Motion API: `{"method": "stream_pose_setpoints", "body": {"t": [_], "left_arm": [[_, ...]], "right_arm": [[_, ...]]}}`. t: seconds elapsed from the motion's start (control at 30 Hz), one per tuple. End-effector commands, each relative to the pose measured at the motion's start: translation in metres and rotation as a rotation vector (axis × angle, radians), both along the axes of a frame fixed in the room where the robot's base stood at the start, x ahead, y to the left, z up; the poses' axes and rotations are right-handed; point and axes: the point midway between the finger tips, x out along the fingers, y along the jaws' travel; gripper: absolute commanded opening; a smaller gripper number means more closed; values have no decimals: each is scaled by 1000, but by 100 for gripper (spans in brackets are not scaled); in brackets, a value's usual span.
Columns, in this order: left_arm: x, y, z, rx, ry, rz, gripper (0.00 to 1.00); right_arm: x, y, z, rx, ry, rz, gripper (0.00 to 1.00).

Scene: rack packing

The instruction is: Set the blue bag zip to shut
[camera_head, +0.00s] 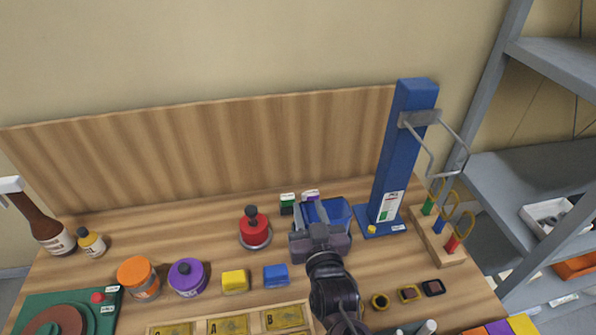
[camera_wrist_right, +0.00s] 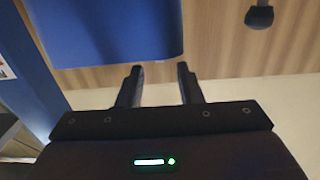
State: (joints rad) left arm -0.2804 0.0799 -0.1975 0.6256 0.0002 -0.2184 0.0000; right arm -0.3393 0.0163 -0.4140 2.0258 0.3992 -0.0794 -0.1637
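The blue bag (camera_head: 340,209) stands on the wooden bench, left of the blue post, and is partly hidden behind my right gripper in the head view. In the right wrist view the blue bag (camera_wrist_right: 115,28) fills the upper left as a smooth blue surface. The zip and its pull cannot be made out in either view. My right gripper (camera_head: 319,214) is in front of and over the bag in the head view. In the wrist view its two fingers (camera_wrist_right: 160,76) are apart with nothing between them, close to the bag's edge. My left gripper is not in view.
The blue post (camera_head: 402,150) with a metal handle rises right of the bag. A peg rack (camera_head: 440,240) stands further right. A labelled tray (camera_head: 207,324) lies in front.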

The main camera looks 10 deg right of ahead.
Motion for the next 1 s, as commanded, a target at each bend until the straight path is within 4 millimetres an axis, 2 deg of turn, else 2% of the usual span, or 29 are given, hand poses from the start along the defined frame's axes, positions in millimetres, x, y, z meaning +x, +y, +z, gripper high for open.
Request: {"method": "stream_pose_setpoints", "body": {"t": [0.03,0.1,0.2,0.37,0.5,0.7,0.87,1.0], "left_arm": [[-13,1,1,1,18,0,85],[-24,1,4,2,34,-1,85],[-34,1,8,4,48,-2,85],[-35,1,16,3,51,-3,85],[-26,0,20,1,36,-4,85],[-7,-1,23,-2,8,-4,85],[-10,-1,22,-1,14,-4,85],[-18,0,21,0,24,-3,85]], "right_arm": [[4,0,1,0,0,-1,33],[13,0,3,0,-2,-1,33],[29,0,4,-1,-2,0,33],[55,0,4,1,-2,-1,33],[70,0,2,0,0,0,33],[76,0,0,1,0,0,33],[76,0,0,1,0,0,33],[76,0,0,1,0,0,16]]}}
